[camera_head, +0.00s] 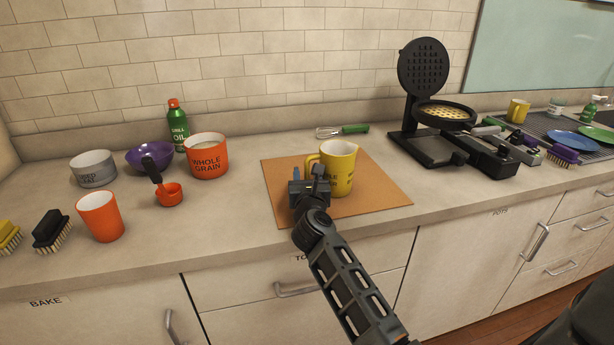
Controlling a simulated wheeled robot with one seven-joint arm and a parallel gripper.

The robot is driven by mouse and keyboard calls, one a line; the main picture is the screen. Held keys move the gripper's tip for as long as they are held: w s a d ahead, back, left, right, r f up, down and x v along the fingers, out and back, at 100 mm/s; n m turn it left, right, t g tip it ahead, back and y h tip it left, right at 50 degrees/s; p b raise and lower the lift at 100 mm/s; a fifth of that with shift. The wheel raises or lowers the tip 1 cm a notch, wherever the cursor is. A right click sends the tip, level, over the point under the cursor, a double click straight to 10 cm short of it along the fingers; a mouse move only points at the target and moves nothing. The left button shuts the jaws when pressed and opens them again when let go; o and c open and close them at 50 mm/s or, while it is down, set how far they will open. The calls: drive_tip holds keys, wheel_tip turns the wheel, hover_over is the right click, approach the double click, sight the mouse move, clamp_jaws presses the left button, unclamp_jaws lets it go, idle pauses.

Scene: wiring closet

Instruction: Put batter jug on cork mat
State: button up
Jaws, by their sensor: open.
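The yellow batter jug (343,172) stands upright on the brown cork mat (388,194), near the middle of the mat. Its handle points left, and dark lettering on its front is partly hidden by my gripper. My gripper (310,180) is open at the jug's left front side, close to the handle, above the mat's front left part. I cannot tell whether its fingers touch the handle.
An orange whole grain tub (207,157), red scoop (168,194), purple bowl (147,157), oil bottle (178,126) and orange cup (101,217) stand to the left. A green-handled whisk (343,130) lies behind the mat. An open black waffle iron (432,145) stands to the right.

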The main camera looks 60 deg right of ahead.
drive_tip(key=shift+r, duration=0.1)
drive_tip(key=shift+a, duration=0.1)
drive_tip(key=b+v, duration=0.1)
drive_tip(key=v, duration=1.1)
drive_tip(key=shift+r, duration=0.1)
drive_tip(key=shift+s+a, duration=0.1)
drive_tip(key=shift+s, duration=0.05)
drive_tip(key=s+a+m+t+y, duration=0.3)
drive_tip(key=s+a+m+y, duration=0.5)
drive_tip(key=s+a+m, duration=0.4)
drive_tip(key=s+a+m+t+y, duration=0.3)
drive_tip(key=s+a+m+y, duration=0.4)
drive_tip(key=a, duration=1.2)
drive_tip(key=s+m, duration=0.4)
drive_tip(key=s, duration=0.1)
drive_tip(key=shift+m+y, duration=0.4)
